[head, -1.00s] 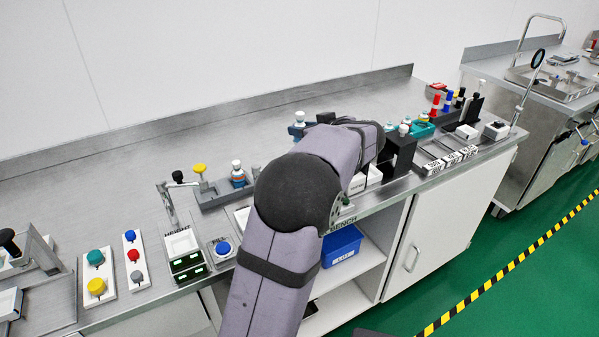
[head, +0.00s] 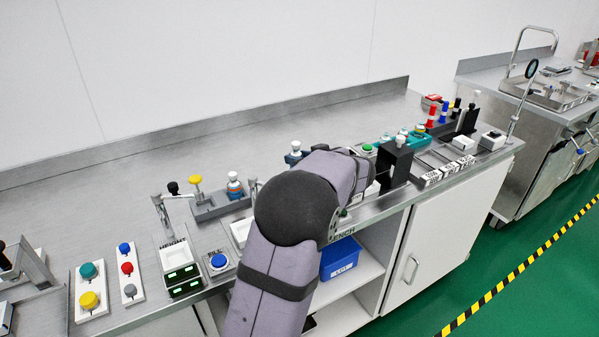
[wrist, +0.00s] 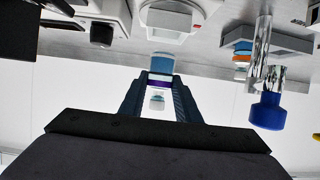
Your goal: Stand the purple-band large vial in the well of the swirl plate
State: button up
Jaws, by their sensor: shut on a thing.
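In the wrist view, my gripper (wrist: 161,84) is shut on the purple-band large vial (wrist: 161,64). The vial shows bluish contents, a purple band between the fingers and a pale cap. The wrist picture appears upside down.
An orange-band vial (head: 234,186) stands in a grey holder (head: 212,208), with a yellow knob (head: 196,181) beside it. A black upright block (head: 397,164) is right of the arm. The rear bench (head: 130,170) is clear.

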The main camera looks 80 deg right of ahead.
jog(key=shift+f+b, duration=0.3)
jog(key=shift+f, duration=1.8)
jog(key=shift+f, duration=0.1)
jog(key=o, duration=1)
jog(key=shift+o, duration=0.2)
jog(key=shift+v, duration=3.85)
